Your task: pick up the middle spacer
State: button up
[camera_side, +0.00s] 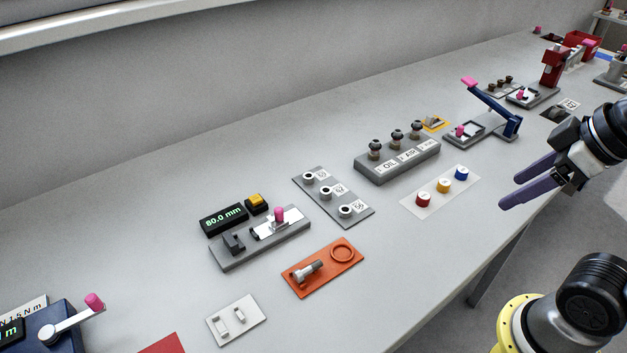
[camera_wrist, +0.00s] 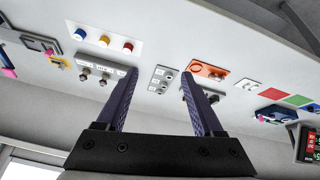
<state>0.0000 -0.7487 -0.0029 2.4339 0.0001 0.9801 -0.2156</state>
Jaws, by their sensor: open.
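My gripper (camera_side: 510,191) is open and empty, held at the right of the side view, well apart from the plate. In the wrist view the two purple fingers of my gripper (camera_wrist: 160,80) are spread, and the grey plate (camera_wrist: 157,84) shows small and distant between them. The left-hand finger hides part of the row of knobs there.
A grey block with several knobs (camera_side: 398,161) and a white card with red, yellow and blue caps (camera_side: 441,192) lie between my gripper and the plate. An orange tray (camera_side: 322,269) and a gauge fixture (camera_side: 260,240) stand nearer the camera. Bare bench surrounds the plate.

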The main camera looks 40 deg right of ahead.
jog(key=w+a+r+n, duration=0.1)
jog(key=w+r+n, duration=0.6)
jog(key=w+r, duration=0.65)
jog(key=n+g, duration=0.5)
jog(key=n, duration=0.1)
send_over(308, 175)
notch_tip(308, 175, down, 29)
jog(key=shift+s+d+r, duration=0.1)
jog(key=shift+s, duration=0.05)
jog(key=shift+f, duration=2.95)
